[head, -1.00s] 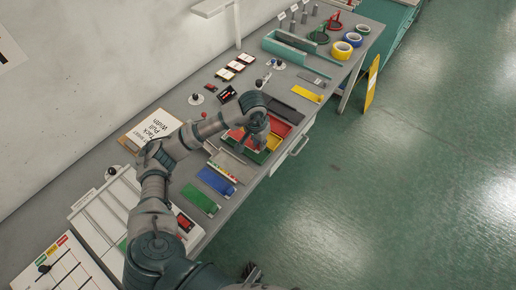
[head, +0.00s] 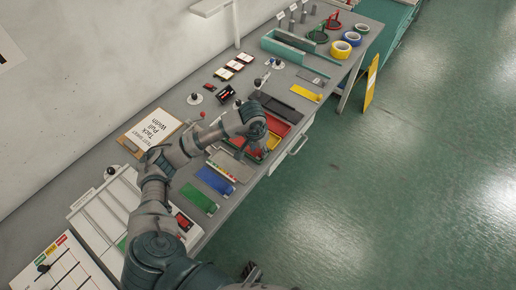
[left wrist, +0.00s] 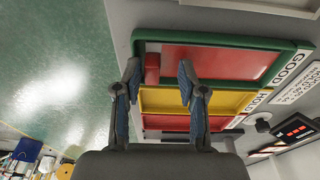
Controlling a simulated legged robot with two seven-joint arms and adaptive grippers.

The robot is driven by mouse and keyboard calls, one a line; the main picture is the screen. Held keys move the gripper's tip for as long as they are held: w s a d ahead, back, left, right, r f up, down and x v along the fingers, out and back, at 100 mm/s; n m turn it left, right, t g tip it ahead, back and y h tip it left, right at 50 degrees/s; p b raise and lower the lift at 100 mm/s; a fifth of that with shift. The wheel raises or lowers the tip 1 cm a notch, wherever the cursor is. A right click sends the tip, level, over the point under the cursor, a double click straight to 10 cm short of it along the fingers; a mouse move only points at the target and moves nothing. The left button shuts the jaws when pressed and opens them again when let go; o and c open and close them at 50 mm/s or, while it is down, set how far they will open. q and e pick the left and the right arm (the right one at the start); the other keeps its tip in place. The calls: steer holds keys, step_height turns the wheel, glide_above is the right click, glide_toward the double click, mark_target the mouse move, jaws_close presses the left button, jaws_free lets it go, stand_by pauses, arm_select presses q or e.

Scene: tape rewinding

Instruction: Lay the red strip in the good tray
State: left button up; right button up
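The red strip (left wrist: 215,63) lies flat inside the green-rimmed good tray (left wrist: 232,42) in the left wrist view. Its raised red tab (left wrist: 152,70) stands at the strip's left end. My left gripper (left wrist: 160,82) is open over that end, its fingers on either side of the tab with gaps showing. In the head view my left gripper (head: 247,143) is over the near part of the tray group and hides much of it. A dark part at the bottom edge of the head view may be my right gripper (head: 252,272); its fingers cannot be made out.
The yellow hold tray (left wrist: 205,101) and a red tray (left wrist: 180,123) adjoin the good tray. A blue strip (head: 214,180) and a green strip (head: 198,199) lie nearer on the bench. A yellow strip (head: 306,93) lies farther off. Open floor is at right.

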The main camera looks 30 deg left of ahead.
arm_select(q)
steer(key=shift+d+r, duration=0.3)
steer(key=shift+d, duration=0.4)
steer(key=r, duration=0.4)
steer(key=shift+s+d+r, duration=0.1)
steer(key=shift+s+d, duration=0.1)
steer(key=shift+d, duration=0.05)
step_height(320, 180, up, 8)
steer(key=s, duration=0.1)
steer(key=shift+s+a+f+p, duration=0.2)
steer(key=shift+a+f+p, duration=0.05)
steer(key=shift+p, duration=0.15)
arm_select(e)
steer(key=shift+s+d+f, duration=0.3)
steer(key=shift+d+f, duration=0.2)
steer(key=shift+f, duration=0.1)
steer(key=shift+s+d+f, duration=0.25)
steer(key=shift+d+f, duration=0.2)
steer(key=shift+f, duration=0.15)
